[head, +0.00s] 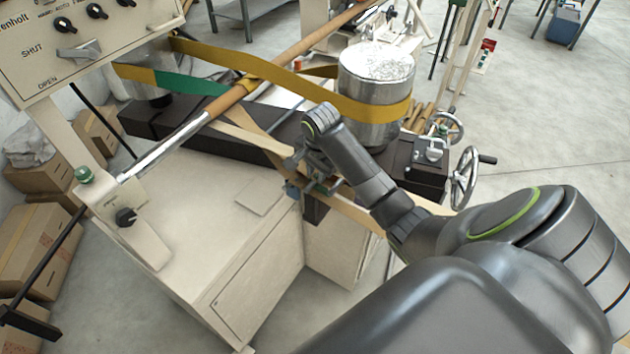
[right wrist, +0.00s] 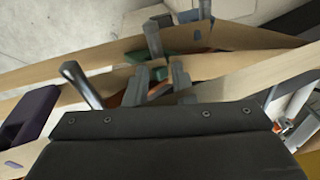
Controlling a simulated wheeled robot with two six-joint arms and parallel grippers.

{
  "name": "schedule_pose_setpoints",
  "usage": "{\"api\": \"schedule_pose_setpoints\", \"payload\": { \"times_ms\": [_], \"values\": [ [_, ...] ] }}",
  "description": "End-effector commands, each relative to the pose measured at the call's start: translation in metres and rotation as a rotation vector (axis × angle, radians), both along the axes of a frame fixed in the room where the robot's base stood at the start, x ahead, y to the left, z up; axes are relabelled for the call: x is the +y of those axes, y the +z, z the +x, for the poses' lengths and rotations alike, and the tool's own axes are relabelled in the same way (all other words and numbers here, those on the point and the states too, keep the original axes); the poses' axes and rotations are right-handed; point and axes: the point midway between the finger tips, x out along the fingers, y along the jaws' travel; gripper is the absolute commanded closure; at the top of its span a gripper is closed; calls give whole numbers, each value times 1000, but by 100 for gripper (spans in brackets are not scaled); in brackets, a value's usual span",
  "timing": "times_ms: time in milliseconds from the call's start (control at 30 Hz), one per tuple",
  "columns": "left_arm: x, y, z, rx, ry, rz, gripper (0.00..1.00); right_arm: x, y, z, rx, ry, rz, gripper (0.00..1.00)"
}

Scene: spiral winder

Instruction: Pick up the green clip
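My right gripper (head: 318,180) reaches in from the right to the wooden strips beside the winder's dark beam. In the right wrist view, its two grey fingertips (right wrist: 158,80) stand close together. Another green piece (right wrist: 178,48) shows just beyond, by a grey post. In the head view, the clip is mostly hidden by my right wrist. My left gripper is not in view.
Wooden strips (right wrist: 240,38) cross close around the fingers, with upright grey posts (right wrist: 82,86) near. A metal drum (head: 375,75) with a yellow belt stands behind my right wrist. The beige cabinet (head: 225,215) and control panel (head: 75,40) are at left. Handwheels (head: 464,180) are at right.

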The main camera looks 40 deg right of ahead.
Motion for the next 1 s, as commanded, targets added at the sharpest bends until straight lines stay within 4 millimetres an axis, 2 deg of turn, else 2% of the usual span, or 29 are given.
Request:
{"api": "schedule_pose_setpoints", "payload": {
  "times_ms": [567,833,1000],
  "values": [
    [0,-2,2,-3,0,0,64,2,-6,-2,8,-1,10,100],
    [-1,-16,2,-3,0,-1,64,2,-3,-2,8,1,9,100],
    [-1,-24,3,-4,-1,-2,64,33,-4,-14,9,3,16,100]
  ]
}}
